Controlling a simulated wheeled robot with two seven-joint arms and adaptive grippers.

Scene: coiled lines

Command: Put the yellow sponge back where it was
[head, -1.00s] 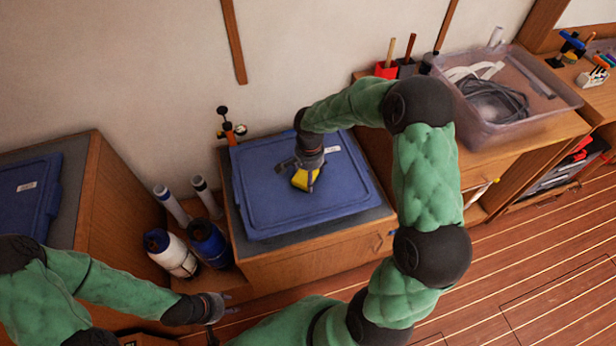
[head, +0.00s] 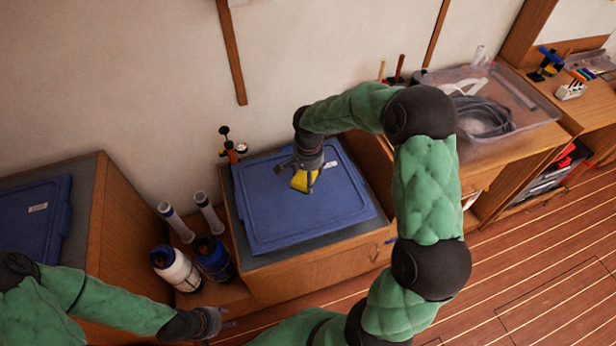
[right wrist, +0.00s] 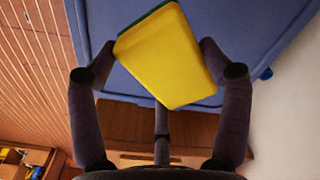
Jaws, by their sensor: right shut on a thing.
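The yellow sponge (head: 301,181) is gripped over the blue lid (head: 270,220) of a bin on the middle cabinet. I cannot tell whether the sponge touches the lid. My left gripper (head: 228,318) is empty at the lower left, its fingers apart, below the bottles.
A white bottle (head: 176,270) and a blue bottle (head: 213,259) stand left of the middle cabinet. A clear bin (head: 515,95) with coiled lines is on the right counter. Another blue bin (head: 35,220) is at far left. The wooden floor (head: 530,260) at right is clear.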

